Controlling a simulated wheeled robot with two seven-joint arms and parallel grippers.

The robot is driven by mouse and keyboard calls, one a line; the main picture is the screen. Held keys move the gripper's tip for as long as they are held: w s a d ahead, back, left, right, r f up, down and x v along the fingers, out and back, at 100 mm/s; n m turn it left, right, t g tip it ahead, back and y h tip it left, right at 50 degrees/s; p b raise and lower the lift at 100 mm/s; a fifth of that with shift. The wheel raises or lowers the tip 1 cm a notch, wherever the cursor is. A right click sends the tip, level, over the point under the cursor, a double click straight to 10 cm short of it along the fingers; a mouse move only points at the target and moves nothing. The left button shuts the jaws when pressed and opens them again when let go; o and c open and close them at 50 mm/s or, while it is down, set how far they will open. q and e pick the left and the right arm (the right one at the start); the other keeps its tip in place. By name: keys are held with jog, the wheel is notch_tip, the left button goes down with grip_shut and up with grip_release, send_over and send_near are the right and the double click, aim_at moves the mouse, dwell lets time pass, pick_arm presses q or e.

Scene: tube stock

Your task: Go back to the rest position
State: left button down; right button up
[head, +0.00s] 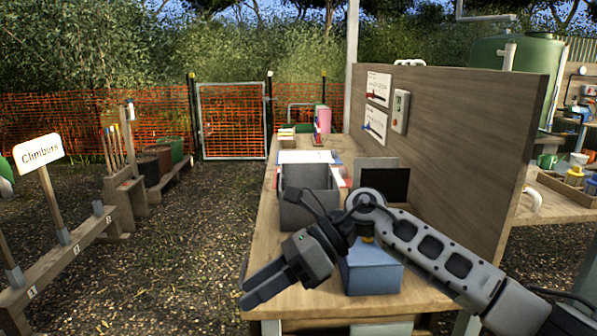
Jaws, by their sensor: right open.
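My right gripper (264,287) is in the middle of the head view, its arm coming in from the lower right. It is open and empty, with its fingers pointing down and left over the near left edge of the wooden bench (283,304). My right arm passes in front of a blue box (372,278) and partly hides it. My left gripper is not in view.
A grey open bin (308,212) and a dark screen (385,184) stand on the bench behind my arm. A wooden partition (470,140) runs along the bench's right side. A "Climbers" sign (39,152) and wooden rail stand at left. Open ground lies between.

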jog(key=s+a+m+t+y, duration=0.1)
jog(key=s+a+m+y, duration=0.25)
jog(key=m+y, duration=0.3)
jog(key=w+d+f+m+t+h, duration=0.1)
jog(key=d+f+m+t, duration=0.3)
jog(key=m+t, duration=0.75)
jog(key=w+d+f+m+t+h, duration=0.25)
jog(key=d+m+t, duration=0.4)
jog(key=m, duration=0.85)
jog(key=s+d+f+m+h, duration=0.4)
jog(key=f+m+h, duration=0.1)
jog(key=f+m, duration=0.15)
jog(key=s+d+f+m+h, duration=0.35)
jog(key=f+m, duration=0.25)
jog(key=f, duration=0.2)
jog(key=s+d+f+m+g+h, duration=0.3)
jog(key=s+d+f+m+g, duration=0.1)
jog(key=s+f, duration=0.3)
jog(key=shift+s+d+m, duration=0.45)
jog(key=shift+s+d, duration=0.25)
jog(key=shift+s, duration=0.3)
